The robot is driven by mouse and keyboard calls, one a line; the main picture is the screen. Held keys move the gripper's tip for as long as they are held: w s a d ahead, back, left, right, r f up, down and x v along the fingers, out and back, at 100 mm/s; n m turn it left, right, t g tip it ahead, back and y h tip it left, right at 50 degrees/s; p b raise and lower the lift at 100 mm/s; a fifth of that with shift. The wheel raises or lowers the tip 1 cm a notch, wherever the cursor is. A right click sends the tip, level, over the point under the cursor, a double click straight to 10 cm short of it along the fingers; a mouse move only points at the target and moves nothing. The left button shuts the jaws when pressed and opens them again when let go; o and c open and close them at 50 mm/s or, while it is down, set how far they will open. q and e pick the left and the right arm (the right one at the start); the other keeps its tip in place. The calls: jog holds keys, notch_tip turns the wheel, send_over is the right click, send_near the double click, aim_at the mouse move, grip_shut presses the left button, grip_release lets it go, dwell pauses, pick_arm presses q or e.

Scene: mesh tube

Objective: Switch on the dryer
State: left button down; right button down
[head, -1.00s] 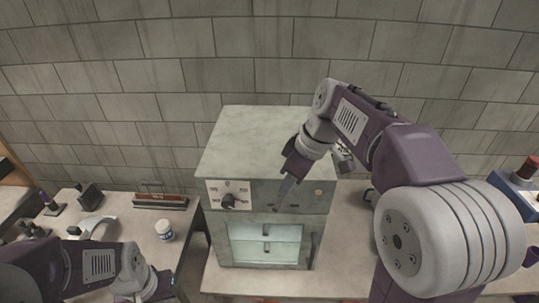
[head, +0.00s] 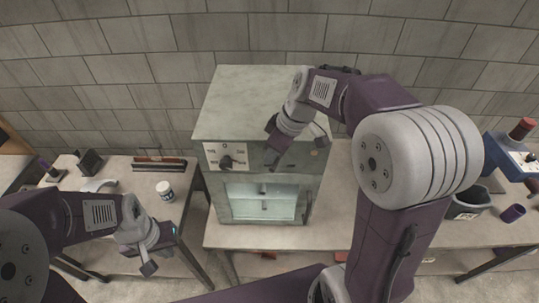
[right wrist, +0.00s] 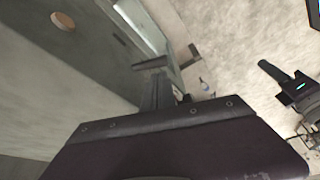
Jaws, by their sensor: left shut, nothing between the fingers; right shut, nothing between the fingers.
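The dryer is a grey-green box (head: 252,98) on a bench, with a black dial (head: 226,162) on a white scale plate at the front panel's left. A small tan round part (head: 313,153) sits at the panel's right; it also shows in the right wrist view (right wrist: 63,21). Below is a pale, bright window (head: 262,202). My right gripper (head: 272,158) is shut and empty in front of the panel, right of the dial; its fingers (right wrist: 158,92) point along the dryer front. Contact cannot be told. My left gripper (head: 148,268) is shut and empty, low in front of the left table.
A white jar (head: 164,190) and a red-brown tray (head: 160,163) stand on the left table. A grey bin (head: 468,202), purple cup (head: 512,213) and blue device (head: 512,152) are at the right. The bench front (head: 235,237) below the dryer is clear.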

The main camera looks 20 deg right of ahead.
jog(key=shift+w+a+f, duration=0.1)
jog(key=shift+a+f, duration=0.1)
jog(key=shift+f, duration=0.45)
jog(key=shift+s+d+n+g+b, duration=0.15)
jog(key=shift+n+b, duration=0.1)
jog(key=shift+n, duration=0.25)
jog(key=shift+s+d+n+g+b, duration=0.15)
jog(key=shift+n+b, duration=0.1)
jog(key=shift+n, duration=0.25)
jog(key=shift+s+d+f+n+g+y+b, duration=0.1)
jog(key=shift+n+g+y+b, duration=0.1)
jog(key=shift+n, duration=0.25)
jog(key=shift+s+d+n+g+y+b, duration=0.1)
jog(key=shift+n+y+b, duration=0.1)
jog(key=shift+n, duration=0.25)
jog(key=n, duration=0.1)
jog(key=n+g, duration=0.1)
jog(key=d+n, duration=0.1)
jog(key=n, duration=0.1)
jog(key=shift+s, duration=0.35)
jog(key=shift+d, duration=0.1)
jog(key=shift+s+d+b, duration=0.4)
jog(key=shift+s+b, duration=0.1)
jog(key=shift+s, duration=0.25)
